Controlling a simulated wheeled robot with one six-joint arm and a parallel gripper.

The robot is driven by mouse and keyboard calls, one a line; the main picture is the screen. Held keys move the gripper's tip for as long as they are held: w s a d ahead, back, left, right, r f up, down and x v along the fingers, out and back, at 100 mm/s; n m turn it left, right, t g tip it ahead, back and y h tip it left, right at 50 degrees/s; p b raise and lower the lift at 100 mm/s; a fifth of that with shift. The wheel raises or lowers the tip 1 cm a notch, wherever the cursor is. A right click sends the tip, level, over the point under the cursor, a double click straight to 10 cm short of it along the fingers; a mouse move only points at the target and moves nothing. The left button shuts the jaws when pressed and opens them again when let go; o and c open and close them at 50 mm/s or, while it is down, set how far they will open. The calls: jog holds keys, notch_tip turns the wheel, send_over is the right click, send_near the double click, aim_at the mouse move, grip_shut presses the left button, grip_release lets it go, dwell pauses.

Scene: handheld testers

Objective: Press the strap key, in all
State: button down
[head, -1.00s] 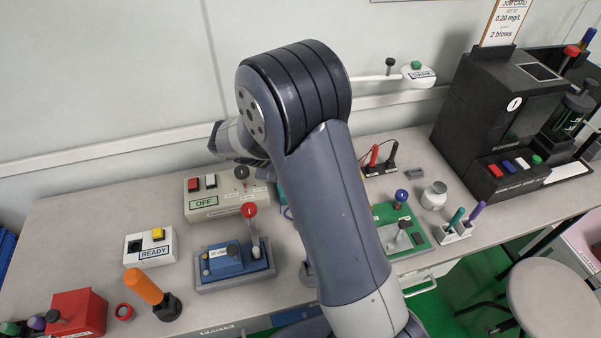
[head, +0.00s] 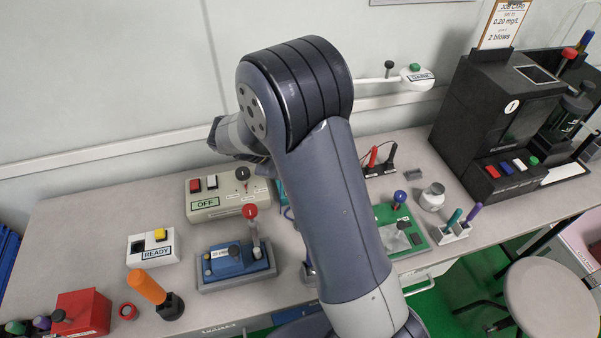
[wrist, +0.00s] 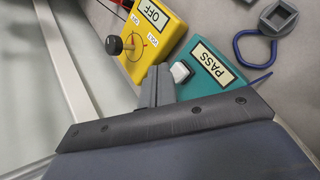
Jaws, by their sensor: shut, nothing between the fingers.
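A teal tester (wrist: 212,75) with a PASS display and a white key (wrist: 181,72) lies in the wrist view, right of my gripper (wrist: 157,72). A blue strap loop (wrist: 237,47) lies beside it, with a grey square piece (wrist: 278,17) near the loop. My gripper is shut and empty, its tips just left of the white key in the picture; I cannot tell whether they touch it. In the head view only a sliver of the teal tester (head: 281,192) shows beside my arm, which hides my gripper.
A yellow tester (wrist: 150,35) with an OFF display and a dark knob stands close to my fingers. In the head view, a beige OFF box (head: 225,207), a blue lever tester (head: 228,262) and a READY box (head: 153,247) stand to the left. A green board (head: 412,240) lies to the right.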

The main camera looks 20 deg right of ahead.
notch_tip(320, 180, up, 5)
jog(key=p, duration=0.3)
jog(key=shift+p, duration=0.4)
dwell(0.5)
